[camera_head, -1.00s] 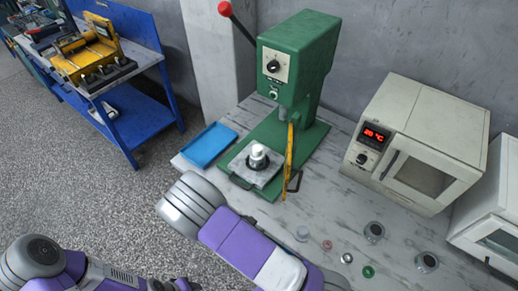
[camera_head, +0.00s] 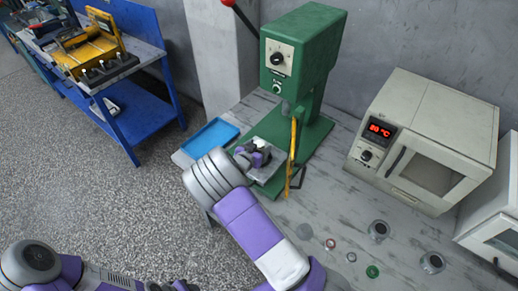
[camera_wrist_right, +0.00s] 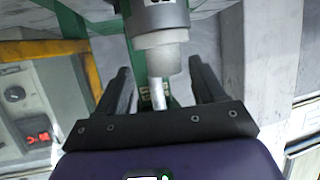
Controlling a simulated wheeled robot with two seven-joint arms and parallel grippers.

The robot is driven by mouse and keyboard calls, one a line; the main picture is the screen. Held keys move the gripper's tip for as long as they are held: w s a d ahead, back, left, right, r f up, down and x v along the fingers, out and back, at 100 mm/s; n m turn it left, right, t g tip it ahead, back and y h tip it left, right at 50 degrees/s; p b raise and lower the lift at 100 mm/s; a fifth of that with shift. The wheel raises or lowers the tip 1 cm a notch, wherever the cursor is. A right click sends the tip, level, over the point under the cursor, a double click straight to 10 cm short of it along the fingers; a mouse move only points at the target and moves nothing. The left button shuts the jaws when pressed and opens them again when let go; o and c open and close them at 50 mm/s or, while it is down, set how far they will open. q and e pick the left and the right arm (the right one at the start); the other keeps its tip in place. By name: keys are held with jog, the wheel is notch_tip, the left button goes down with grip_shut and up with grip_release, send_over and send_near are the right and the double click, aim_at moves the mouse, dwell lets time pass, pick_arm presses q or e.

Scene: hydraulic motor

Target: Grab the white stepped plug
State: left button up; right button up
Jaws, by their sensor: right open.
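The white stepped plug (camera_head: 262,144) stands on the metal plate of the green press, partly hidden by my right gripper (camera_head: 253,155). In the right wrist view, which looks upside down, the plug (camera_wrist_right: 160,52) shows a wide part at the top and a narrower pale step below it. The dark fingers of my right gripper (camera_wrist_right: 160,68) are open, one on each side of the plug's narrow end, with visible gaps. My left arm shows at the bottom left of the head view; its gripper is out of view.
The green press (camera_head: 300,50) rises just behind the plug, with a yellow upright bar (camera_head: 293,150) to the right. A blue tray (camera_head: 210,138) lies left of the plate. A white oven (camera_head: 425,135) and several small round parts are to the right.

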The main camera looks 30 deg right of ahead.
aim_at(261, 142)
jog(key=x, duration=0.4)
jog(key=shift+w+d+f, duration=0.1)
jog(key=shift+w+f, duration=0.05)
jog(key=shift+w, duration=0.25)
